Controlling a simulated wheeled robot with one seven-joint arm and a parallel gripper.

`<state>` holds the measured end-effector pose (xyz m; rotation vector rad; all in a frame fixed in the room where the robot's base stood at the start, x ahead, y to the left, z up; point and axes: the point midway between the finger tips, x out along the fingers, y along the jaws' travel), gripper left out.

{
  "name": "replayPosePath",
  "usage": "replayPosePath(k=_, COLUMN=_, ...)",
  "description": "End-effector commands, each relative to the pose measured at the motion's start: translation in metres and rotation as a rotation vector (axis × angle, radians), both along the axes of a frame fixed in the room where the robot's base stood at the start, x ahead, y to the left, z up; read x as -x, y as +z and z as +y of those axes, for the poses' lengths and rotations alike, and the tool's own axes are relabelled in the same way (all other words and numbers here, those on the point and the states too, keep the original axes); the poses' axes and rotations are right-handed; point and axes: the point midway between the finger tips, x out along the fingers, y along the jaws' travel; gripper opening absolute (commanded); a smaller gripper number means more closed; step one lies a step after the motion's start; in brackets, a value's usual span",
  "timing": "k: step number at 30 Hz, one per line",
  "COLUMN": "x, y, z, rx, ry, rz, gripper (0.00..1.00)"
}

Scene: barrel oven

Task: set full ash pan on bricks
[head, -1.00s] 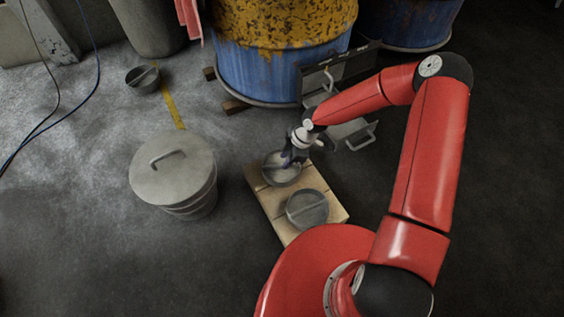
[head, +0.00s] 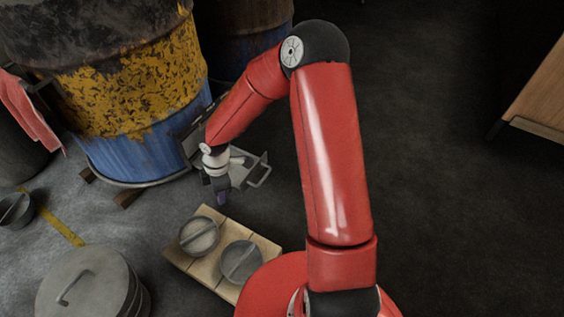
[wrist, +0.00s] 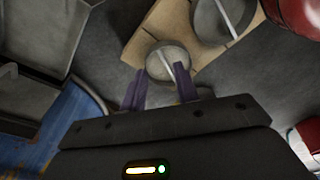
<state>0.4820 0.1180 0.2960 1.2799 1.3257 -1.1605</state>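A round metal pan (head: 199,236) with pale grey ash in it and a bar handle across its top sits level on the pale bricks (head: 205,275). It also shows in the wrist view (wrist: 160,70), beyond my fingertips. A second, darker pan (head: 241,262) with a similar bar stands beside it on the bricks, and shows in the wrist view (wrist: 212,22). My gripper (head: 222,199) is clear of both pans, on the oven side of the bricks. In the wrist view its two fingers (wrist: 160,90) stand apart with nothing held between them.
The blue and yellow barrel oven (head: 135,110) stands behind on the left, with its open metal door and tray (head: 245,170) near my gripper. A lidded ash bin (head: 85,285) is at front left. Another pan (head: 15,210) lies at the far left. The dark floor to the right is clear.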

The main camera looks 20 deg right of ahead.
Motion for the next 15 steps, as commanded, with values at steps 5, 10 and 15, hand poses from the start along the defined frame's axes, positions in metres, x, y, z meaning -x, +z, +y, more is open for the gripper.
replayPosePath(k=5, x=0.009, y=0.069, z=-0.043, rx=0.151, ry=-0.235, rz=-0.07, gripper=0.31)
replayPosePath(k=10, x=0.029, y=0.134, z=-0.074, rx=0.222, ry=-0.495, rz=-0.15, gripper=0.31)
replayPosePath(k=15, x=0.061, y=0.195, z=-0.097, rx=0.219, ry=-0.771, rz=-0.238, gripper=0.31)
